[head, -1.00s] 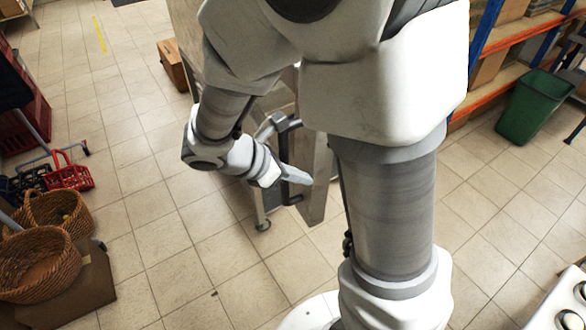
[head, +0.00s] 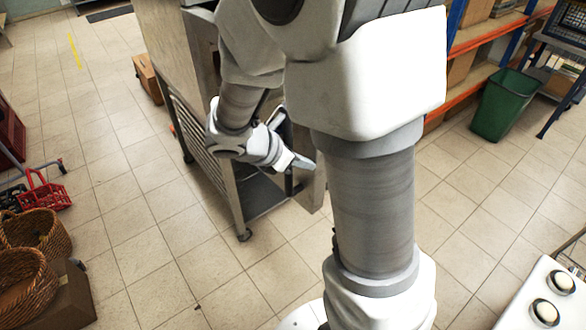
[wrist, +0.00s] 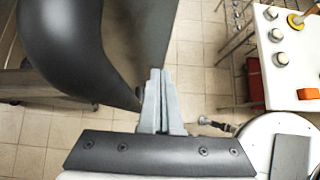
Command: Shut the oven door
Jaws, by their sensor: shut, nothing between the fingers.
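The steel oven (head: 165,45) stands on a metal stand, partly hidden behind my arm in the head view. Its door (head: 313,188) is open and stands out from the oven's front, partly covered by my arm. A dark handle (head: 289,178) shows on the door. My gripper (head: 309,164) is shut and empty, close to the handle and door. In the wrist view my shut fingers (wrist: 160,76) point towards the grey door panel (wrist: 140,32), with the dark curved handle (wrist: 65,40) large at the left. I cannot tell whether they touch.
Wicker baskets (head: 22,278) and a red basket (head: 44,192) are at the left. A green bin (head: 504,104) stands by the shelves (head: 470,38). A white table (head: 520,308) with jars is at the lower right.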

